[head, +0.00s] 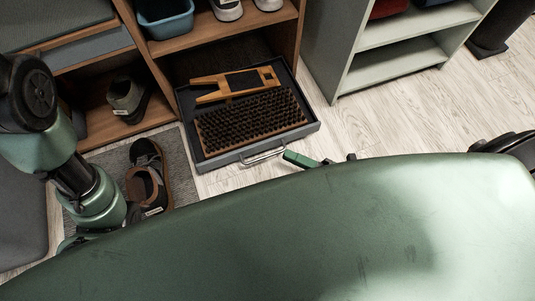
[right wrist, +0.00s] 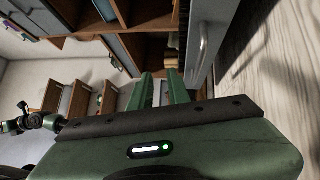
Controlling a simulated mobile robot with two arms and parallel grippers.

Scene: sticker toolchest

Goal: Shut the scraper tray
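The scraper tray (head: 308,127) is a dark grey drawer pulled out from the bottom of the wooden shelf unit. It holds a bristle brush mat (head: 250,120) and a wooden boot jack (head: 232,84). Its metal handle (head: 262,155) is on the front face, and also shows in the right wrist view (right wrist: 198,52). My right gripper (head: 291,157) is just right of the handle, mostly hidden behind my green body. In the right wrist view its two green fingers (right wrist: 162,78) are apart with nothing between them, left of the handle. My left gripper is hidden.
A shoe (head: 149,177) stands on a grey mat (head: 183,165) left of the tray. The wooden shelf (head: 165,46) holds a blue bin (head: 165,20) and shoes. A pale green shelf unit (head: 345,45) stands to the right. Light wood floor (head: 370,125) is clear right of the tray.

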